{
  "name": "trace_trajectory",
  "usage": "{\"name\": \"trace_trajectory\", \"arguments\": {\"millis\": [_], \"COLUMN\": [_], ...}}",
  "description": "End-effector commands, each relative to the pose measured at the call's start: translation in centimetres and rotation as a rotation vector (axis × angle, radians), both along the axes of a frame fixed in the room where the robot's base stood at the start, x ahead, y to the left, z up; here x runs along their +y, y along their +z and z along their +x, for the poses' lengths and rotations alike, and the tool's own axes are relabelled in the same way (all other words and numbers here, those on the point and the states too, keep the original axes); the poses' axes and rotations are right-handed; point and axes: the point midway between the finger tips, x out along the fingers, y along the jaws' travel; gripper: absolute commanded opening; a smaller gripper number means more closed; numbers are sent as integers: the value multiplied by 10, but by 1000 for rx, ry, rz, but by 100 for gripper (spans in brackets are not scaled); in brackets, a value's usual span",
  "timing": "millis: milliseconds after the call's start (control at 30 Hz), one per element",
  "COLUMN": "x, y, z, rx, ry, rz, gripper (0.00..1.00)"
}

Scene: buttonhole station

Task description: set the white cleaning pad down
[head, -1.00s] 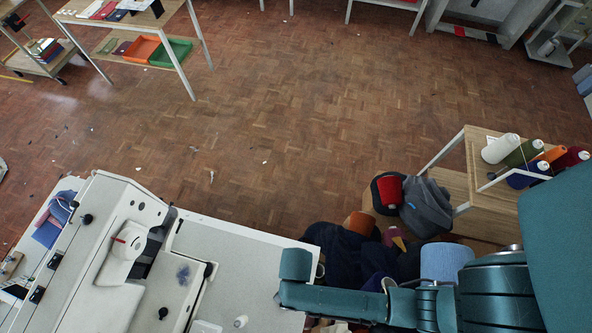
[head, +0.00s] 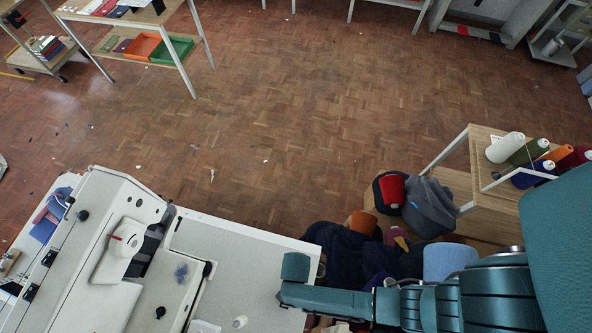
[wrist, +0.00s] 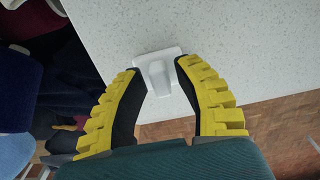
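The white cleaning pad (wrist: 155,76) shows in the wrist view, a pale plate with a raised block in its middle. It appears to lie on the speckled white tabletop (wrist: 235,45), near an edge. My gripper (wrist: 157,68) has two yellow-and-black fingers, one on each side of the pad's raised block. The fingers stand apart, with gaps visible between them and the block. The fingertips overlap the pad's outline; whether they touch it I cannot tell. In the head view my gripper is out of sight, and I cannot make out the pad for sure.
A white machine (head: 120,245) stands on the left of the table (head: 245,255); a small white cylinder (head: 239,321) is near it. Dark cloth and yarn cones lie beyond the table's right edge. A wooden shelf (head: 480,200) with cones stands at the right.

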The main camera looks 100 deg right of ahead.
Motion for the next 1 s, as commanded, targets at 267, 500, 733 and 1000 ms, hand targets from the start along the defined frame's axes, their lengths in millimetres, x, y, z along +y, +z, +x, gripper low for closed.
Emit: {"name": "trace_trajectory", "arguments": {"millis": [267,500,733,1000], "x": [0,0,0,0], "y": [2,43,99,123], "z": [0,0,0,0], "rx": [0,-4,-2,0], "ry": [0,0,0,0], "rz": [0,-1,-1,0], "gripper": [33,33,33,33]}}
